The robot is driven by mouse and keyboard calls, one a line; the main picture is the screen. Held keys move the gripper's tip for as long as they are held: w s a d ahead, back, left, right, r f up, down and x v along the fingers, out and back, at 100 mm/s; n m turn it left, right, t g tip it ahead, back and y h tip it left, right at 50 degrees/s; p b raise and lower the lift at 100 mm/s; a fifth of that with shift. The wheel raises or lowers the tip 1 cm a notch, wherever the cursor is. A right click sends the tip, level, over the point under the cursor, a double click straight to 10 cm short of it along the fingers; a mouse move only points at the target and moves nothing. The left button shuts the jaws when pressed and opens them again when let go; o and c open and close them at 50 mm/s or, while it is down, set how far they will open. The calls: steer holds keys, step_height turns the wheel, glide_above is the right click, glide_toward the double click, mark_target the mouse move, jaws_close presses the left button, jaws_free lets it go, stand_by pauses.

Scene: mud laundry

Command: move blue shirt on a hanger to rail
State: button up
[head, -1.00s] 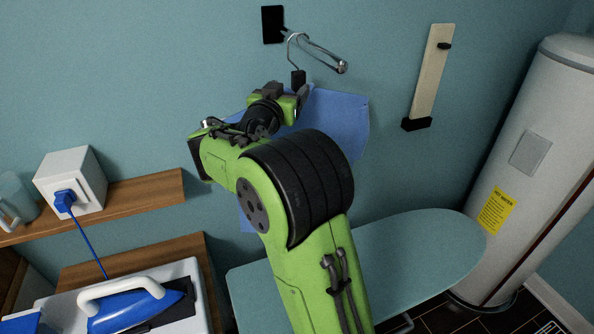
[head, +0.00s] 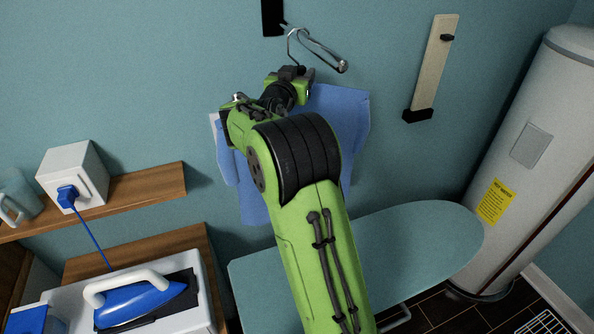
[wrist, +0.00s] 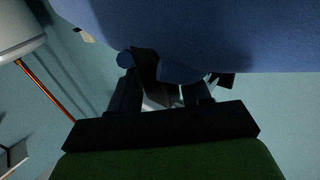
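The blue shirt (head: 343,110) hangs upright against the wall side, behind my arm, which hides its middle. Its hanger's metal hook (head: 289,46) curves up beside the metal rail (head: 325,52), overlapping it in the head view. I cannot tell whether the hook rests on the rail. My gripper (head: 298,73) is at the hanger's neck, just under the hook. In the wrist view, the shirt (wrist: 230,35) fills the top and hides part of the fingers (wrist: 165,92). A dark piece shows between them; whether they grip it is unclear.
The rail's black wall plate (head: 271,17) is at the top. An ironing board (head: 425,245) lies below, with a white water heater (head: 535,130) at right. A wooden shelf (head: 150,190) and a blue iron (head: 140,300) are at left. A wooden strip (head: 433,70) hangs right of the rail.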

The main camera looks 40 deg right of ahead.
steer(key=c, duration=0.4)
steer(key=r+b, duration=0.1)
steer(key=b, duration=0.2)
steer(key=shift+w+d+r+b, duration=0.1)
steer(key=shift+r+b, duration=0.15)
steer(key=shift+b, duration=0.15)
steer(key=shift+c, duration=0.2)
steer(key=shift+r, duration=0.35)
steer(key=shift+a+r, duration=0.25)
steer(key=shift+a, duration=0.05)
steer(key=shift+w+a+r, duration=0.1)
steer(key=shift+w+a, duration=0.1)
steer(key=shift+a, duration=0.4)
steer(key=shift+w+a+p, duration=0.15)
steer(key=shift+a+p, duration=0.1)
steer(key=shift+a, duration=0.35)
steer(key=shift+w+a+p, duration=0.15)
steer(key=shift+a+p, duration=0.05)
steer(key=shift+a, duration=0.4)
steer(key=shift+w+a+p, duration=0.25)
steer(key=shift+w+a, duration=0.15)
steer(key=shift+a, duration=1.2)
steer(key=shift+w+a+p, duration=0.25)
steer(key=shift+w+a, duration=0.15)
steer(key=shift+a, duration=1.15)
steer(key=shift+w+a+p, duration=0.25)
steer(key=shift+w+a, duration=0.15)
steer(key=shift+a, duration=1.2)
